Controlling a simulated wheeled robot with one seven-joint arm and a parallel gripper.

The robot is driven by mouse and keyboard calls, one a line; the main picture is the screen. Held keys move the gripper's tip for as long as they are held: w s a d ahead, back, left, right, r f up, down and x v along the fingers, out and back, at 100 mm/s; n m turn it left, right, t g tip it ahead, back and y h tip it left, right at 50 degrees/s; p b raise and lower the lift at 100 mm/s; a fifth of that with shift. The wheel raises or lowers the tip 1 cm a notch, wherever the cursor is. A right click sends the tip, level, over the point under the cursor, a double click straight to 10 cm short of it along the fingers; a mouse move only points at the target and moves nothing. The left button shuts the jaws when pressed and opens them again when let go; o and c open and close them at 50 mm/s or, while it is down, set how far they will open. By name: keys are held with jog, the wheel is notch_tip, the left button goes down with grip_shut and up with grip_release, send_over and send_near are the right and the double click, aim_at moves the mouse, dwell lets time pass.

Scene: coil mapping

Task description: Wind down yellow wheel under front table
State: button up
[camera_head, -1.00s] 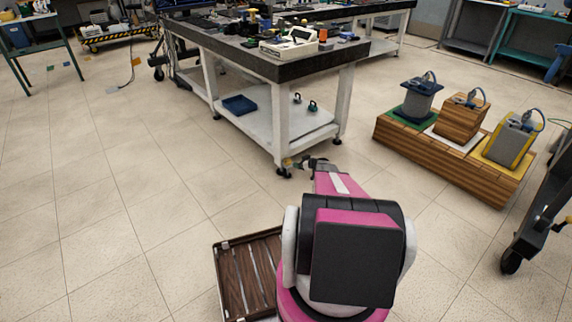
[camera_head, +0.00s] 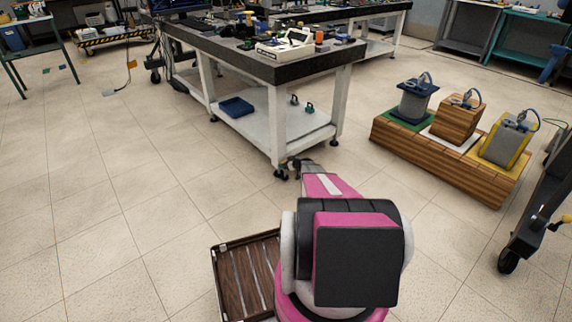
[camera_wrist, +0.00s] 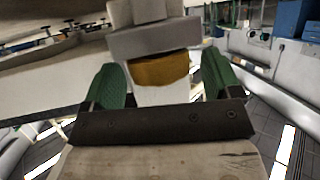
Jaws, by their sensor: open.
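The front table (camera_head: 277,70) has a dark top and white legs. Its near leg (camera_head: 279,130) ends in a dark foot at the floor. The yellow wheel (camera_wrist: 158,70) shows in the wrist view as an orange-yellow band under a grey block of the leg. My gripper (camera_wrist: 162,78) has two green fingers, open, one on each side of the wheel. Gaps seem to remain beside the wheel, but I cannot tell about contact. In the head view my gripper (camera_head: 297,165) is at the foot of the near leg, and the wheel cannot be made out there.
A blue tray (camera_head: 237,107) lies on the table's lower shelf. A wooden platform (camera_head: 450,160) with several coil blocks stands at right. A brown slatted crate (camera_head: 245,275) is beside my base. A dark wheeled stand (camera_head: 535,220) is at far right.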

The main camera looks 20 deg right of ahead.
jog(key=c, duration=0.9)
jog(key=shift+s+a+r+m+t+h, duration=0.15)
jog(key=shift+m+t+h, duration=0.1)
jog(key=shift+m+h, duration=0.25)
jog(key=shift+a+f+m+t+h, duration=0.1)
jog(key=shift+m+t+h, duration=0.15)
jog(key=shift+m+h, duration=0.2)
jog(key=shift+c, duration=0.2)
jog(key=m+h, duration=0.3)
jog(key=shift+t+h, duration=0.25)
jog(key=shift+t, duration=0.15)
jog(key=o, duration=0.9)
jog(key=shift+o, duration=0.2)
jog(key=v, duration=1)
jog(key=shift+s, duration=0.3)
